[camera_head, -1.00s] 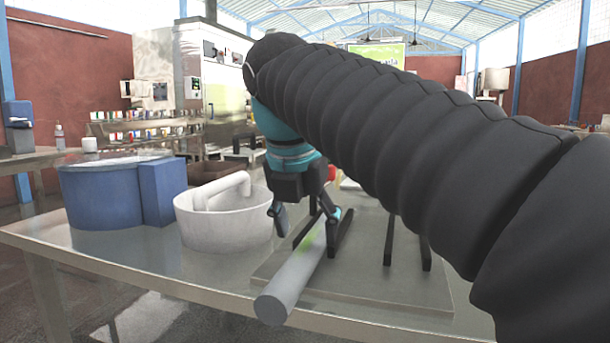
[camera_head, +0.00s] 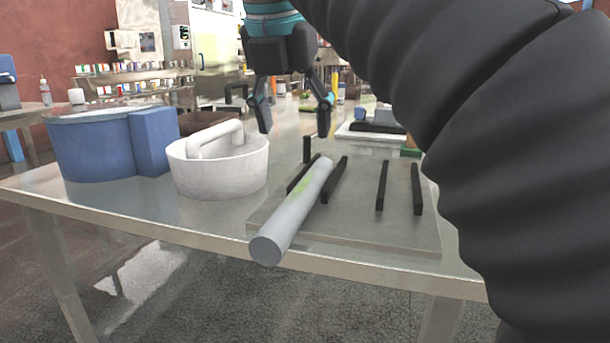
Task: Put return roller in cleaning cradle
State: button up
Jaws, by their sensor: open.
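The return roller (camera_head: 290,216), a long grey cylinder with a green patch, lies lengthwise between the left pair of dark rails on a flat grey base plate (camera_head: 375,232), which looks like the cleaning cradle. Its near end sticks out past the plate toward the table's front edge. The right pair of dark rails (camera_head: 399,188) is empty. My gripper (camera_head: 294,117) points down with fingers spread, open and empty. It is above and behind the roller's far end, apart from it.
A white round tub with a curved handle (camera_head: 222,168) stands left of the plate. A blue container (camera_head: 95,147) is further left. A white tray with dark items (camera_head: 372,134) lies behind the plate. The steel table's front edge (camera_head: 150,223) is close.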

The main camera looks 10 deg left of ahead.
aim_at(302, 188)
jog(key=b+x, duration=0.2)
jog(key=x, duration=0.5)
jog(key=shift+w+f, duration=0.1)
jog(key=shift+f, duration=0.3)
jog(key=shift+b+x, duration=0.85)
jog(key=shift+x, duration=1.75)
jog(key=shift+a+f, duration=0.1)
jog(key=shift+a, duration=0.05)
grip_shut()
